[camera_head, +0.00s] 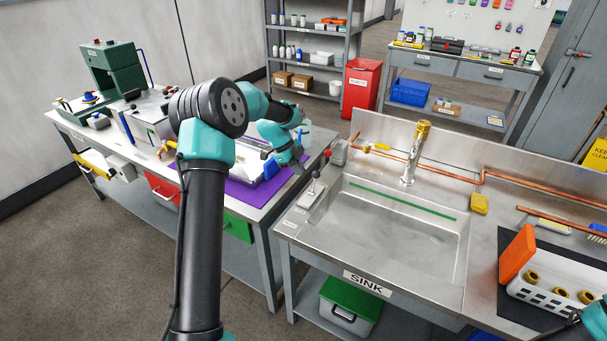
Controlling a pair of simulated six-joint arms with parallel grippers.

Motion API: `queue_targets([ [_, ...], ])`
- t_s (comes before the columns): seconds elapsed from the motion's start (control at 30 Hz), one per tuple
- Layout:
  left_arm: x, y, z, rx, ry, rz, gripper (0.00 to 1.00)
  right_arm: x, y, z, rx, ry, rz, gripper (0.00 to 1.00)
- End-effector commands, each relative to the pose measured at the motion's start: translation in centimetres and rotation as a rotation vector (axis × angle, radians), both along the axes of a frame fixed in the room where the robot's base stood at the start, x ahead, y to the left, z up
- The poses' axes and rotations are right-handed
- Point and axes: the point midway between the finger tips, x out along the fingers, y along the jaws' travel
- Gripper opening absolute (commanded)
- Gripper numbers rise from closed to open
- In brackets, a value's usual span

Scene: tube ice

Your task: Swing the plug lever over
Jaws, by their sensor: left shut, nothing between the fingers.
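The plug lever (315,184) looks like a thin upright handle on a small plate at the sink's left rim, with a dark knob at its top. The sink (395,235) has an empty metal basin. My left gripper (301,163) is shut and empty, above the gap between the left bench and the sink, just left of the lever. It looks apart from the lever, but the small view leaves the exact distance unclear. My left arm hides part of the bench. A part of my right arm shows at the bottom right corner; its fingers cannot be made out.
A tap (412,155) and copper pipes (500,180) stand behind the basin. A yellow sponge (479,203) lies on the back rim. A white basket (545,292) and an orange block (516,256) are at the right. A purple mat (245,194) lies on the left bench.

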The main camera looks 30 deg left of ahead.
Motion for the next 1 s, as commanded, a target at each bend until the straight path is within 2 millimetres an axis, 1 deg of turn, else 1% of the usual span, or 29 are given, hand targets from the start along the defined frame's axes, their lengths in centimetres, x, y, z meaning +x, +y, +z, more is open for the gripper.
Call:
queue_targets([
  [0.03,-0.1,0.5,0.9,0.001,-0.003,0.002,0.00,0.0,0.0,0.0,0.000,0.000,0.000,0.49],
  [0.2,-0.6,1.9,3.5,0.001,-0.001,0.002,0.00,0.0,0.0,0.0,0.000,0.000,0.000,0.49],
  [0.3,-0.8,2.6,4.7,0.001,0.000,0.001,0.00,0.0,0.0,0.0,0.000,0.000,0.000,0.49],
  [0.43,-1.0,3.1,5.7,0.000,0.001,0.000,0.00,0.0,0.0,0.0,0.000,0.000,0.000,0.49],
  [0.57,-1.1,3.2,6.0,0.000,0.002,0.000,0.00,0.0,0.0,0.0,0.000,0.000,0.000,0.49],
  [0.83,-1.1,3.2,5.9,0.000,0.002,0.000,0.00,0.0,0.0,0.0,0.000,0.000,0.000,0.49],
  [0.93,-1.3,3.1,5.4,0.005,0.010,0.007,0.00,0.0,0.0,0.0,0.000,0.000,0.000,0.49],
  [1.0,-1.7,2.9,4.4,0.013,0.020,0.020,0.00,0.0,0.0,0.0,0.000,0.000,0.000,0.49],
])
